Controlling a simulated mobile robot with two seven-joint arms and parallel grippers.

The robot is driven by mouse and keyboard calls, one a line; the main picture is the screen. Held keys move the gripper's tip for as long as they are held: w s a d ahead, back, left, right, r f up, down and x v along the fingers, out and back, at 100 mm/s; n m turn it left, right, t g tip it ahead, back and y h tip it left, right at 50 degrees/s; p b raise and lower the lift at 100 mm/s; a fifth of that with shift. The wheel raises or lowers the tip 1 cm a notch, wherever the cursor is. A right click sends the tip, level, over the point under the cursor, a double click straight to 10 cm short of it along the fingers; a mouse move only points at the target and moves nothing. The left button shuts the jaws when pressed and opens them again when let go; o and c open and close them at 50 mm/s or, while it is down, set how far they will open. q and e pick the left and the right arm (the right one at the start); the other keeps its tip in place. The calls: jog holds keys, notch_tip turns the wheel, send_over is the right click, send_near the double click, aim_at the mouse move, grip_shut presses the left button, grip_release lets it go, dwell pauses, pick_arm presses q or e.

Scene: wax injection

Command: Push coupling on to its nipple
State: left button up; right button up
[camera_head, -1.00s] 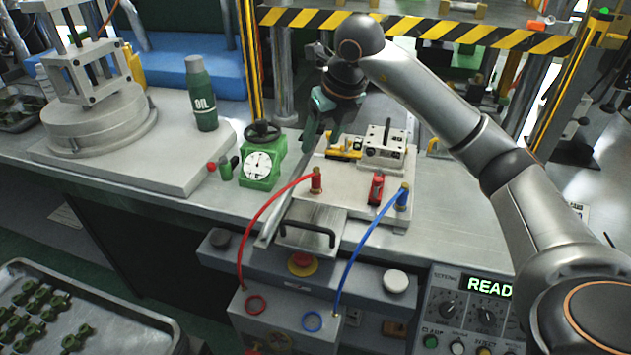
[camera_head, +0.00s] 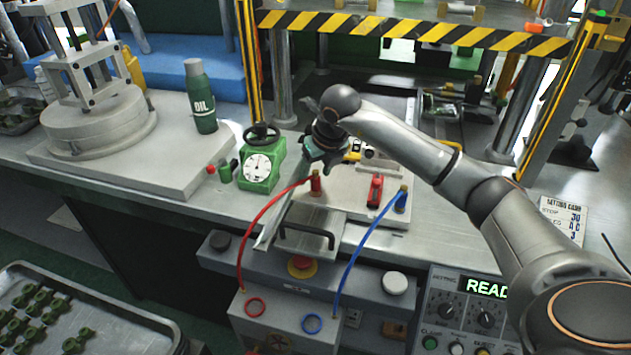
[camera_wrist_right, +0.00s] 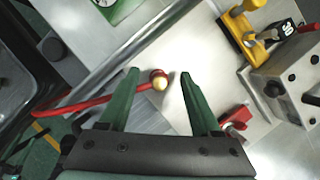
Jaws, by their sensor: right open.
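A red coupling (camera_head: 315,186) with a brass-coloured top stands at the end of a red hose (camera_head: 262,218), at the left front of the light plate. A blue coupling (camera_head: 401,201) on a blue hose (camera_head: 357,245) stands at the plate's right front. My right gripper (camera_head: 324,165) is just behind and above the red coupling. In the right wrist view its green fingers (camera_wrist_right: 159,72) are open, with the red coupling (camera_wrist_right: 159,76) showing between them. I cannot tell whether they touch it. The nipple under the coupling is hidden. My left gripper is not in view.
A red clamp (camera_head: 375,190) stands between the two couplings. A green dial gauge (camera_head: 261,165) and an oil bottle (camera_head: 201,100) are to the left. The mould block (camera_head: 380,158) behind is partly covered by my right arm. A black handle (camera_head: 308,231) is in front.

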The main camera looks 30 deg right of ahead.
jog(key=shift+w+f, duration=0.1)
jog(key=shift+f, duration=0.1)
grip_shut()
dwell(0.4)
jog(key=shift+r, duration=0.1)
